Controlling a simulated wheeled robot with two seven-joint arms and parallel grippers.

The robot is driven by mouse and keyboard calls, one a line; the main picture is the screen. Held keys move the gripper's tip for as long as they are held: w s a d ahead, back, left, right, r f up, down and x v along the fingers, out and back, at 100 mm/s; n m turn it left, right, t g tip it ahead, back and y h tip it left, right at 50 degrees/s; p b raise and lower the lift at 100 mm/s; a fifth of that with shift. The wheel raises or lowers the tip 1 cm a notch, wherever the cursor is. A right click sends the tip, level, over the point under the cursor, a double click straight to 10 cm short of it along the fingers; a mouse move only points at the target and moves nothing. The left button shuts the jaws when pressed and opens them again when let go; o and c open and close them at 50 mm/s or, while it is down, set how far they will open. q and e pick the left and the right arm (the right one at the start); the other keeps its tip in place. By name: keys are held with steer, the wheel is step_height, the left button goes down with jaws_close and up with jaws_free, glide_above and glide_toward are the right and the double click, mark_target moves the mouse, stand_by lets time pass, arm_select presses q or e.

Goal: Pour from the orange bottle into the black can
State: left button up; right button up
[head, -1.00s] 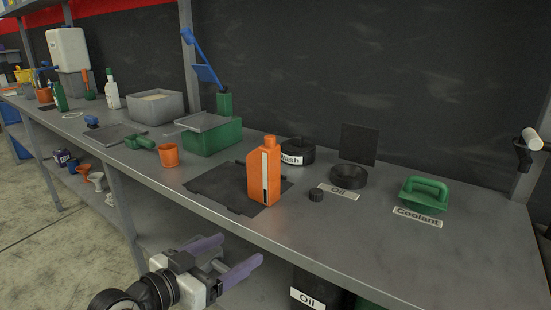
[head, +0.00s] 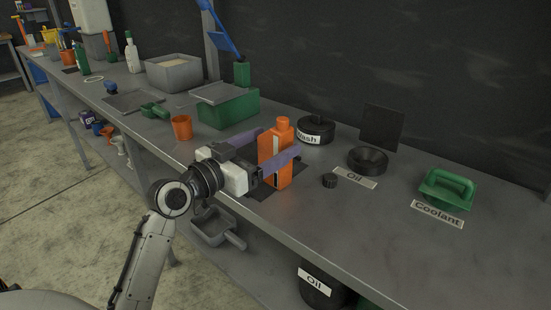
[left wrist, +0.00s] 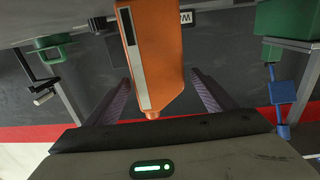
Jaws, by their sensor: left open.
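The orange bottle (head: 281,137) stands upright on a dark mat (head: 262,192) on the grey bench. My left gripper (head: 283,146) is open, with one purple finger on each side of the bottle; whether they touch it I cannot tell. In the left wrist view the bottle (left wrist: 150,50) shows upside down between the spread fingers (left wrist: 160,100). The black can labelled Oil (head: 320,287) is below the bench's front edge, partly hidden by it. My right gripper is not in view.
A green Coolant piece (head: 446,189) is at the right. An orange cup (head: 182,128) and green box (head: 228,108) are left.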

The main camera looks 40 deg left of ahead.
arm_select(q)
steer(key=shift+w+d, duration=0.15)
steer(key=shift+w, duration=0.75)
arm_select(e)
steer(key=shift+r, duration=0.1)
arm_select(q)
steer(key=shift+c, duration=0.4)
steer(key=c, duration=1.8)
step_height(320, 180, up, 10)
steer(key=shift+r+p, duration=0.1)
steer(key=shift+p, duration=0.8)
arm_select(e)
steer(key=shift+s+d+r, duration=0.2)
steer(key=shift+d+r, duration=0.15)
arm_select(q)
steer(key=o, duration=1.1)
steer(key=shift+c, duration=0.2)
steer(key=c, duration=0.7)
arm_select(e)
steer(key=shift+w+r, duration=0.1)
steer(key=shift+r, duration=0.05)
